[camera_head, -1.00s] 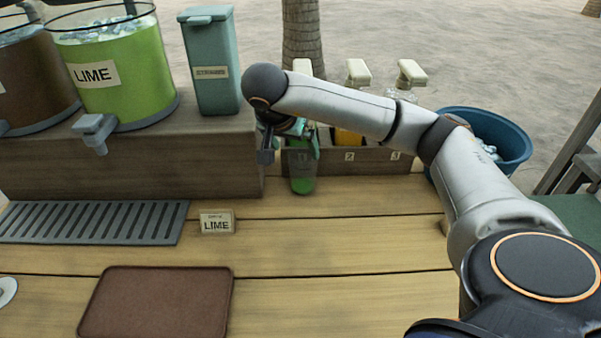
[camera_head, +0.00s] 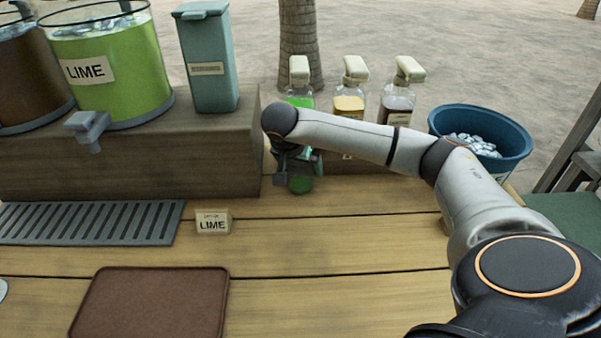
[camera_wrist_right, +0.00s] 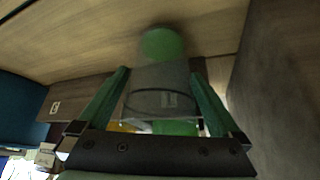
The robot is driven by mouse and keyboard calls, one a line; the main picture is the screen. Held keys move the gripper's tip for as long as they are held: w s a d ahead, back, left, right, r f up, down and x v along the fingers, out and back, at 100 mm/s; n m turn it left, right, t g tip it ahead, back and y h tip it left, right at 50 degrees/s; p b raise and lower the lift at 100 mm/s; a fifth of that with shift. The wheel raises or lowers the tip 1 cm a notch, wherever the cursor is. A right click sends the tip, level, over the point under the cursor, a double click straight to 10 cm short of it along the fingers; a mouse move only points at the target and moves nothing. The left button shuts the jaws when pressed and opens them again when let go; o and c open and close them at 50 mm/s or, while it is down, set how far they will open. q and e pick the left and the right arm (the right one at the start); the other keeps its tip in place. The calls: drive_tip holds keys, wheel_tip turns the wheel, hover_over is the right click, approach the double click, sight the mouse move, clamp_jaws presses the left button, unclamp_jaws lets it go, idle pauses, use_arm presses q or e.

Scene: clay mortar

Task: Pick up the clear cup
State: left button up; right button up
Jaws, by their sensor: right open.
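The clear cup (camera_head: 300,185) with green at its bottom stands on the wooden counter, in front of the bottle rack. Its upper part is hidden behind my right gripper (camera_head: 298,163) in the head view. In the right wrist view the see-through cup (camera_wrist_right: 158,80) shows its green bottom and dark rim line. My right gripper (camera_wrist_right: 160,68) is open there, with one green finger on each side of the cup. I cannot tell whether the fingers touch it. My left gripper is not in view.
Pump bottles, green, yellow (camera_head: 348,106) and dark (camera_head: 396,108), stand behind the arm. A wooden step (camera_head: 130,165) rises left of the cup. A lime sign (camera_head: 213,222), a drip grate (camera_head: 90,222) and a brown tray (camera_head: 150,305) lie on the counter. A blue ice tub (camera_head: 520,150) is right.

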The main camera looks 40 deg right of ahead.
drive_tip(key=c, duration=1.3)
drive_tip(key=shift+r, duration=0.1)
